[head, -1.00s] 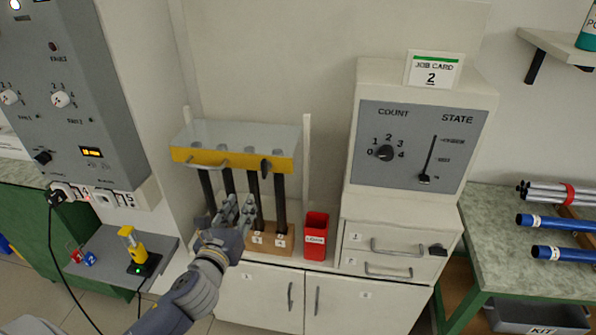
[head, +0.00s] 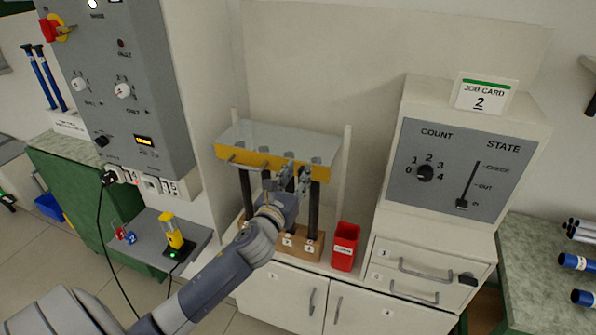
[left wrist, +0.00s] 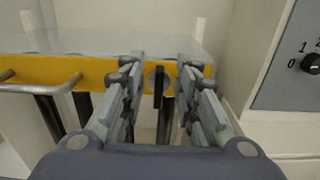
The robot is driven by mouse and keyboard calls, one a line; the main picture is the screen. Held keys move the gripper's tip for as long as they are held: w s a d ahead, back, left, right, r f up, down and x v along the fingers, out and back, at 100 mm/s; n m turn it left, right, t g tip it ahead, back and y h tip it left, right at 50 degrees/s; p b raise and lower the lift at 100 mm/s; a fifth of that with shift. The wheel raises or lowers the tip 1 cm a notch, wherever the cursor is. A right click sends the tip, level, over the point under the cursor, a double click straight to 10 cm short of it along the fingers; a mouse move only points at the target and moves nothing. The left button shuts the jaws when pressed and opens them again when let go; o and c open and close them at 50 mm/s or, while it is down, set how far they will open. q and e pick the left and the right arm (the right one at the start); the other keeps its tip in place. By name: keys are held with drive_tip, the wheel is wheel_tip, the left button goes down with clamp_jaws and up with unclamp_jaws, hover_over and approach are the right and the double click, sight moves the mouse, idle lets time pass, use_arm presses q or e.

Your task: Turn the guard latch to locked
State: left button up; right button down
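The guard has a clear top and a yellow front bar (head: 236,157); the bar also shows in the left wrist view (left wrist: 97,70). The guard latch (left wrist: 160,90) is a black upright lever on a round grey plate at the bar's right part. My left gripper (head: 294,176) is open in front of the bar and hides the latch in the head view. In the left wrist view the open fingers stand on both sides of the latch, with gaps left and right of it. I cannot tell whether the fingertips reach past its face. My right gripper is not in view.
A grey rail handle (left wrist: 45,87) sticks out left of the latch. Dark rods stand below the guard in a wooden block (head: 312,246). A red bin (head: 345,246) and the white console (head: 455,170) stand to the right. A grey control cabinet (head: 125,80) is on the left.

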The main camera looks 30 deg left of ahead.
use_arm(q)
drive_tip(key=shift+w+a, duration=0.1)
drive_tip(key=shift+w, duration=0.45)
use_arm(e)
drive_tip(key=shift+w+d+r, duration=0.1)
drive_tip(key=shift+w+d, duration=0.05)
use_arm(q)
clamp_jaws()
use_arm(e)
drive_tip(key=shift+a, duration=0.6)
